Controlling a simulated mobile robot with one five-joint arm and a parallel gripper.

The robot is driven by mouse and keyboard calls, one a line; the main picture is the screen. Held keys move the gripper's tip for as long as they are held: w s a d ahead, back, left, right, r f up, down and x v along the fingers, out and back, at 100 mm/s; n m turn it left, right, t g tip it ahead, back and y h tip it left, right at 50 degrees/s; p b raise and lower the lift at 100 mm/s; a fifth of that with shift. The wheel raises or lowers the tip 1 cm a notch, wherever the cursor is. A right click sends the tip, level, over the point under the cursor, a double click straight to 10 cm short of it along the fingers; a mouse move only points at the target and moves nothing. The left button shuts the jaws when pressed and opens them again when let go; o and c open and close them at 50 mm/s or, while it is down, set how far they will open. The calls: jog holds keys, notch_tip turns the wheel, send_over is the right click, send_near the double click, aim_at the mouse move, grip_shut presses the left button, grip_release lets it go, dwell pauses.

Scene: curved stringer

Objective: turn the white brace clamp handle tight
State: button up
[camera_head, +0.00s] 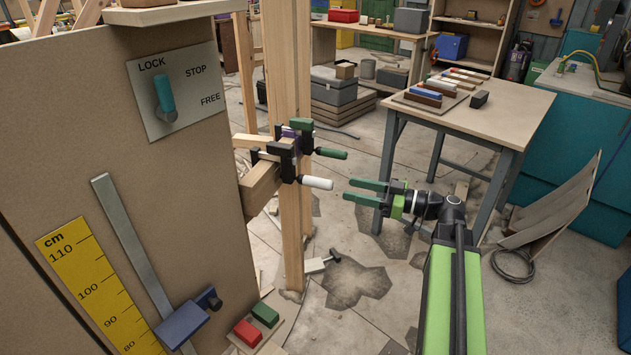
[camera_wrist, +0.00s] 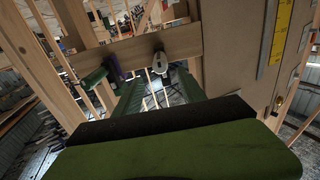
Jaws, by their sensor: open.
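The white brace clamp handle (camera_head: 317,183) sticks out to the right from a black clamp (camera_head: 283,158) on the wooden brace beside the upright post. In the wrist view its pale end (camera_wrist: 160,62) shows on the wooden bar, ahead of the jaws. My gripper (camera_head: 350,190) has two green fingers, spread apart and empty. They point left at the white handle, with a small gap between fingertips and handle in the head view. A second clamp's green handle (camera_head: 330,153) lies just above and behind; it also shows left of the white one in the wrist view (camera_wrist: 92,80).
A tall panel (camera_head: 60,140) with a LOCK/STOP/FREE lever plate (camera_head: 175,90) and yellow scale fills the left. A workbench (camera_head: 505,95) with small blocks stands behind my arm at right. A leaning board (camera_head: 555,205) and cable lie right. Open cracked floor lies between.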

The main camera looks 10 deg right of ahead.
aim_at(295, 177)
jog(key=x, duration=1.3)
jog(key=shift+w+a, duration=0.1)
jog(key=shift+a, duration=0.15)
